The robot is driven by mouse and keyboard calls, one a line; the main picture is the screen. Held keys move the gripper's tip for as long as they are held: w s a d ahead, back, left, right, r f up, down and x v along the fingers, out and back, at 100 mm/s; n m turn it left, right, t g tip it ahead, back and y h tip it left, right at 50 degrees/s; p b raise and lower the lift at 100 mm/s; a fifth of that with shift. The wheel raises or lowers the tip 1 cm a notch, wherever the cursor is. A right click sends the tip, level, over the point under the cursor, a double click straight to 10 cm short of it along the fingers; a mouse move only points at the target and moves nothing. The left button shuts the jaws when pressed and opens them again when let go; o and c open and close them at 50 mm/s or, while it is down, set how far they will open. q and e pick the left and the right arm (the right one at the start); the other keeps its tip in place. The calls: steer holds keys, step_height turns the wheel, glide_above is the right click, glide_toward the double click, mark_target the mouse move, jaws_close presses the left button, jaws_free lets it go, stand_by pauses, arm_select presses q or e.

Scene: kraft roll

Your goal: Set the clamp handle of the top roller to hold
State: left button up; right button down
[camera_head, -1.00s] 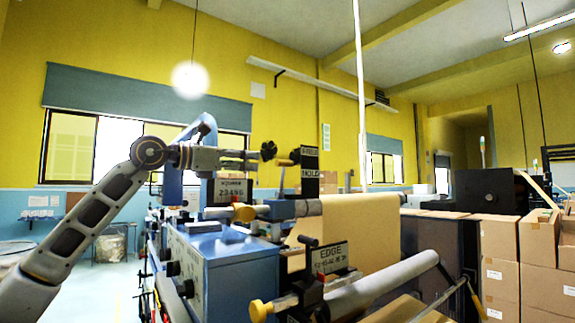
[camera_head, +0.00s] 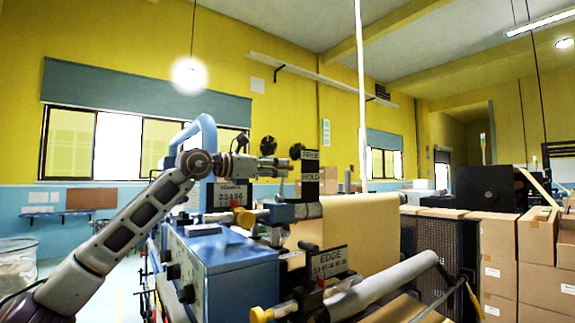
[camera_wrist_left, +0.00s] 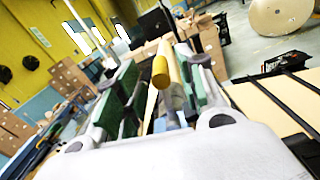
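The top roller's grey end (camera_head: 308,209) runs into the kraft web on the machine, with a yellow knob (camera_head: 244,217) at its left. A black sign post (camera_head: 310,172) with blurred white lettering stands above it. My left gripper (camera_head: 288,166) is level with this post, just to its left. The clamp handle there is hidden or merged with the fingers in the head view. In the left wrist view my fingers stand apart, and a yellow rounded end (camera_wrist_left: 160,72) shows between them. I cannot tell whether it is the handle or a roller knob, nor whether anything touches it. My right gripper is out of view.
The blue machine housing (camera_head: 225,262) lies below my left arm. A lower roller (camera_head: 385,285) with an EDGE sign (camera_head: 329,262) projects at the front. Cardboard boxes (camera_head: 520,250) stack at the right.

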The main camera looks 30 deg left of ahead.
mark_target(288, 168)
arm_select(q)
steer(key=shift+p+x, duration=0.6)
steer(key=shift+x, duration=1.55)
jaws_close()
